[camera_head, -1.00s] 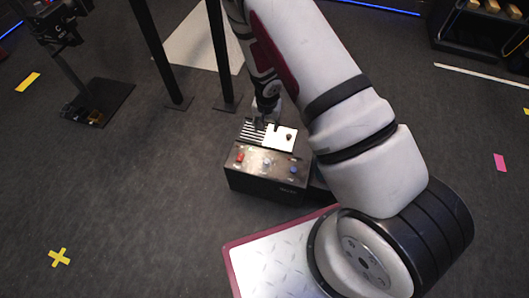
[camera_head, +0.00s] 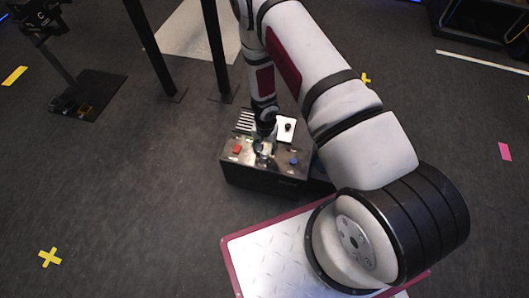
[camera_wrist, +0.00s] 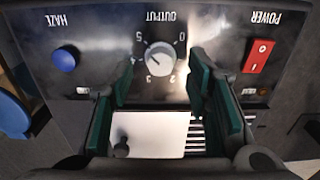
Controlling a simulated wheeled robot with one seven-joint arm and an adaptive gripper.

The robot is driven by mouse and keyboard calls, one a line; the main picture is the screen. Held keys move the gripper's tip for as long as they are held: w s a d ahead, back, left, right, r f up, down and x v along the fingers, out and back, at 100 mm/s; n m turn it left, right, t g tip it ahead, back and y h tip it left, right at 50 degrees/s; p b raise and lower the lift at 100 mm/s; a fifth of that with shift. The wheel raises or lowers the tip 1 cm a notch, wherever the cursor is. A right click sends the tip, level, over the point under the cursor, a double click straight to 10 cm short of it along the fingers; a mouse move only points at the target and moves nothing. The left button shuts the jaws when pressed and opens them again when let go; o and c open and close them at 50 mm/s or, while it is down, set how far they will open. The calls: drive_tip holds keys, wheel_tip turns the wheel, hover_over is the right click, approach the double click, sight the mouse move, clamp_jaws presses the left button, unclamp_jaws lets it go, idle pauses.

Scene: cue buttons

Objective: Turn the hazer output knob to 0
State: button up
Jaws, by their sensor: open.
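The hazer is a black box (camera_head: 262,184) on the floor with a control panel on top. The output knob (camera_wrist: 160,58) is round and grey-white, in the middle of the panel below the upside-down OUTPUT label. Its dark pointer mark points left, near 4 on the dial. The 0 (camera_wrist: 182,38) is at the dial's upper right. My gripper (camera_wrist: 162,68) is open, its green-padded fingers on either side of the knob in the wrist view, apart from it. In the head view my gripper (camera_head: 265,142) is over the panel and hides the knob.
A blue HAZE button (camera_wrist: 65,59) is left of the knob and a red POWER rocker (camera_wrist: 258,56) right of it in the wrist view. A white plate (camera_wrist: 150,134) with a small black knob (camera_wrist: 121,147) lies beside black slats. Dark stand posts (camera_head: 214,50) rise behind the box.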

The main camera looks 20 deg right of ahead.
sight(265, 153)
drive_tip(key=shift+f+b, duration=1.2)
drive_tip(key=shift+b, duration=0.1)
clamp_jaws()
